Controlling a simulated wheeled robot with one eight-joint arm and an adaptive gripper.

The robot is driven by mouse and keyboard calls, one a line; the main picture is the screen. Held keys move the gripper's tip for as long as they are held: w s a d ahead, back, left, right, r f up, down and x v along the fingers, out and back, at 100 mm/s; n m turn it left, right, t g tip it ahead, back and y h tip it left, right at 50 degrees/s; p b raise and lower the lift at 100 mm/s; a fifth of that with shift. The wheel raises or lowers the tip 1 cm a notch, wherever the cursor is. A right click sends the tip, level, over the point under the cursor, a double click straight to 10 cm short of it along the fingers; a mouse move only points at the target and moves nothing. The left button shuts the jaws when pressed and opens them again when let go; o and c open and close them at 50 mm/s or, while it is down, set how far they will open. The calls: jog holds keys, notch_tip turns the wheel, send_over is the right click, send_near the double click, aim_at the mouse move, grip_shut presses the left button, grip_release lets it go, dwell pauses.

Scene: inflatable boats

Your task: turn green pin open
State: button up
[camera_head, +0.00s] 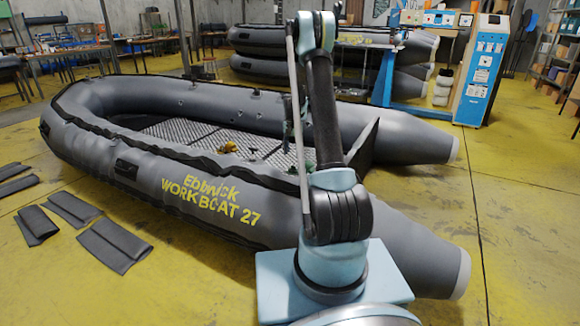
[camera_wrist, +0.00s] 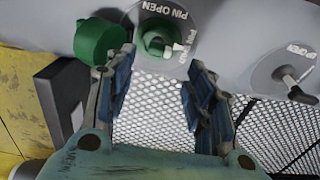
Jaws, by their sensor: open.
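The green pin (camera_wrist: 158,40) sits in a round recess on the boat's grey tube, within a pale disc (camera_wrist: 182,14) lettered "PIN OPEN". It is at the top middle of the wrist view. A white pointer-like mark shows at its right side. My gripper (camera_wrist: 158,72) is open and empty, with its two fingers below the pin, one to each side. No contact with the pin shows. A round green cap (camera_wrist: 98,40) is just left of the pin, partly behind my left finger. In the head view my arm hides most of this spot.
A dark block (camera_wrist: 62,95) stands at left. The perforated deck (camera_wrist: 150,115) lies below the fingers. The grey boat (camera_head: 120,165) fills the head view's middle, with dark flat pads (camera_head: 110,243) on the floor.

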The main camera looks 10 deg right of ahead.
aim_at(293, 167)
notch_tip(293, 167, down, 8)
jog(key=shift+r, duration=0.1)
jog(key=shift+c, duration=0.5)
